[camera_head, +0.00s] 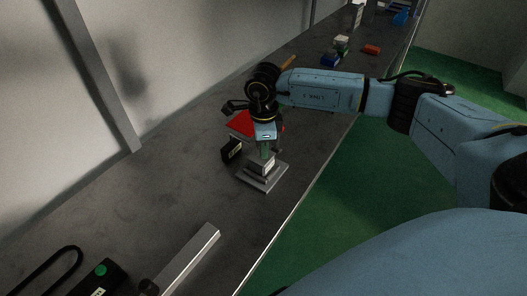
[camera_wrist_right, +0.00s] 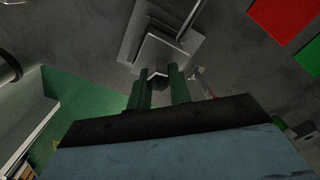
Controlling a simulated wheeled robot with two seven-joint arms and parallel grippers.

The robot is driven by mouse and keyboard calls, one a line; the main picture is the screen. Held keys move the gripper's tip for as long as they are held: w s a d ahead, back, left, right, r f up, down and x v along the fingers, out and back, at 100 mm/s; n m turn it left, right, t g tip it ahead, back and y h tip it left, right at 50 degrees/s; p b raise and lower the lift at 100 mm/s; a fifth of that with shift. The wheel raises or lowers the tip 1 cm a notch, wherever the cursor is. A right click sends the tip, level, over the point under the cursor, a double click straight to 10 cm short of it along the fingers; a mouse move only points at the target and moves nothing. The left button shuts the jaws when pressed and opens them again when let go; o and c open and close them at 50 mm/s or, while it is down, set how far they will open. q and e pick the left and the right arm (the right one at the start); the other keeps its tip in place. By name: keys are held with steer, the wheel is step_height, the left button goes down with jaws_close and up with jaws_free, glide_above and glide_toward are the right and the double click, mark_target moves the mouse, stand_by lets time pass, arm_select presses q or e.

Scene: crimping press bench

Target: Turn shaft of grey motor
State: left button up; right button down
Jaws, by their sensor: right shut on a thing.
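The grey motor (camera_head: 262,169) sits on a stepped grey base plate (camera_head: 270,183) on the dark bench. In the right wrist view, the motor's block (camera_wrist_right: 163,53) is beyond the fingertips, with the base plate (camera_wrist_right: 140,28) behind it. My right gripper (camera_head: 265,151) is over the motor. In the wrist view, the green fingers of my right gripper (camera_wrist_right: 159,78) are shut on a small dark piece at the motor's face, which looks like its shaft. The shaft is mostly hidden between the fingers. My left gripper is not in view.
A red panel (camera_head: 241,124) and a black box (camera_head: 232,150) are close beside the motor. A metal bar (camera_head: 190,258) and a black box with a green button (camera_head: 101,270) are at the near end. Small coloured blocks (camera_head: 341,43) lie farther along.

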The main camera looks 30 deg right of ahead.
steer(key=n+b, duration=0.3)
steer(key=n, duration=0.1)
steer(key=shift+w+f+n, duration=0.1)
steer(key=shift+w+n, duration=0.05)
steer(key=shift+n, duration=0.15)
steer(key=n+b, duration=0.3)
steer(key=shift+w+n, duration=0.1)
steer(key=shift+n, duration=0.3)
steer(key=n+b, duration=0.2)
steer(key=n, duration=0.1)
steer(key=shift+w+a+n+b, duration=0.1)
steer(key=shift+n+b, duration=0.9)
steer(key=shift+n, duration=1.1)
steer(key=shift+r, duration=0.2)
steer(key=c, duration=1.3)
jaws_free()
step_height(320, 180, up, 13)
steer(key=shift+r, duration=0.15)
